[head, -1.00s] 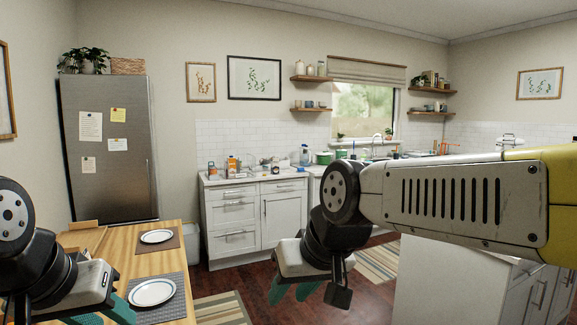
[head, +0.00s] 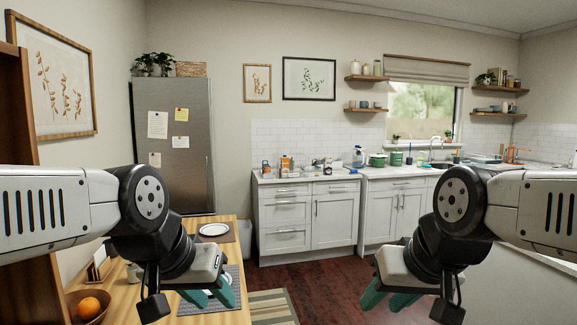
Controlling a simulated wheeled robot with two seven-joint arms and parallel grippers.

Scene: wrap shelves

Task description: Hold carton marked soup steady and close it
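I cannot make out a carton marked soup; no label is readable at this size. A small orange-and-white package (head: 286,163) stands on the back counter, too small to identify. A brown open-topped object (head: 99,265) on the wooden table is partly hidden by my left arm, and I cannot tell what it is. My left gripper (head: 209,298) is over the table's placemat, teal fingers apart and empty. My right gripper (head: 387,299) is in front of the dark floor, right of the table, fingers apart and empty.
The wooden table (head: 227,317) holds a plate (head: 213,230), a grey placemat (head: 233,300) and a bowl with an orange (head: 89,306). A tall wooden shelf unit (head: 15,90) stands at the left edge. A fridge (head: 175,130) and cabinets (head: 285,225) line the back. Floor shows between.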

